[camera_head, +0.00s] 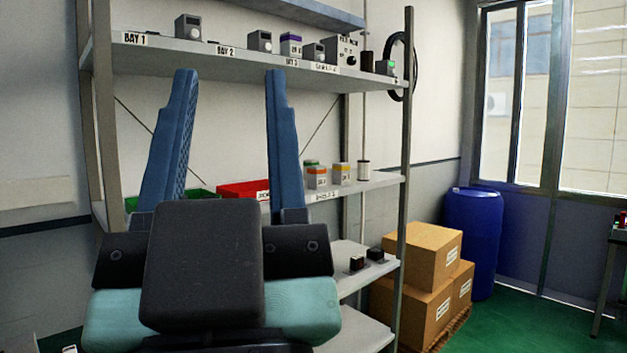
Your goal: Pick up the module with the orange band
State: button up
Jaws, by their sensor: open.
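The module with the orange band (316,178) stands on the middle shelf (375,185), right of the red bin. It is small and light-bodied, and something green shows at its top. A similar module with a yellow band (341,174) stands just right of it. My gripper (230,80) is in the foreground with its two blue fingers pointing up and wide apart. It is open and nothing shows between the fingers. The orange-banded module appears right of the right finger and is apart from it.
The upper shelf (140,60) holds several grey devices and a purple-banded module (291,45). A red bin (243,190) and a green bin (205,196) sit partly behind my fingers. A rack post (403,230), cardboard boxes (422,260) and a blue drum (473,240) are to the right.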

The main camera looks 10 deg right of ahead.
aim_at(316, 174)
jog(key=z, duration=0.3)
jog(key=i+l+u, duration=0.15)
jog(key=i+l, duration=0.15)
jog(key=i, duration=0.5)
jog(key=i+l+u, duration=0.2)
jog(key=i+l, duration=0.2)
jog(key=i, duration=0.35)
jog(key=i+l+u, duration=0.15)
jog(key=i+l, duration=0.35)
jog(key=i, duration=0.2)
jog(key=i+l+u, duration=0.15)
jog(key=i+l, duration=0.45)
jog(key=i, duration=0.1)
